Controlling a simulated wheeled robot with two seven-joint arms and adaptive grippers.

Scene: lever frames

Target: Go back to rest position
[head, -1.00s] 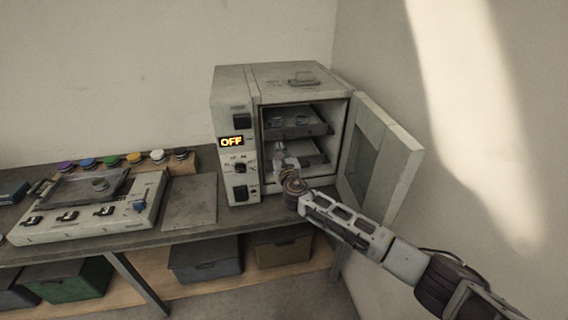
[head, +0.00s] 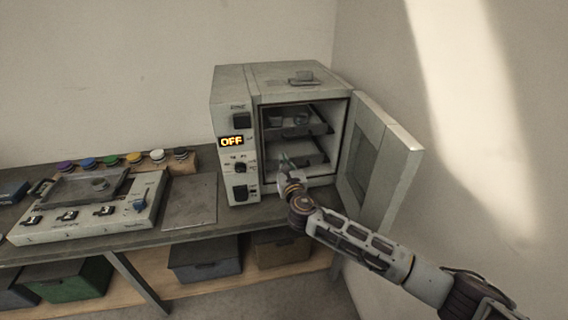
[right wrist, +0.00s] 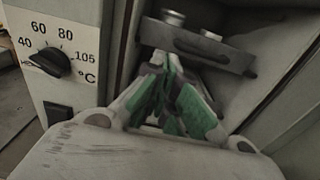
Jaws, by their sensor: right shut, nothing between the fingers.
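My right gripper (head: 285,160) is at the open front of a grey oven (head: 283,75) on the bench. It is shut, with nothing between its fingers. In the right wrist view its green-padded fingers (right wrist: 168,75) meet just before the lower front of a tray (right wrist: 195,45). Two small metal containers (right wrist: 173,18) stand on that tray. The oven's door (head: 375,160) is swung open to the right. Its display (head: 231,141) reads OFF. My left gripper is not in view.
The temperature dial (right wrist: 48,62) is close by on the left. Left of the oven, the bench holds a flat grey plate (head: 190,203), a device with a tray (head: 90,225) and several coloured lids (head: 110,160). Bins (head: 205,260) stand below. A wall (head: 470,150) is at right.

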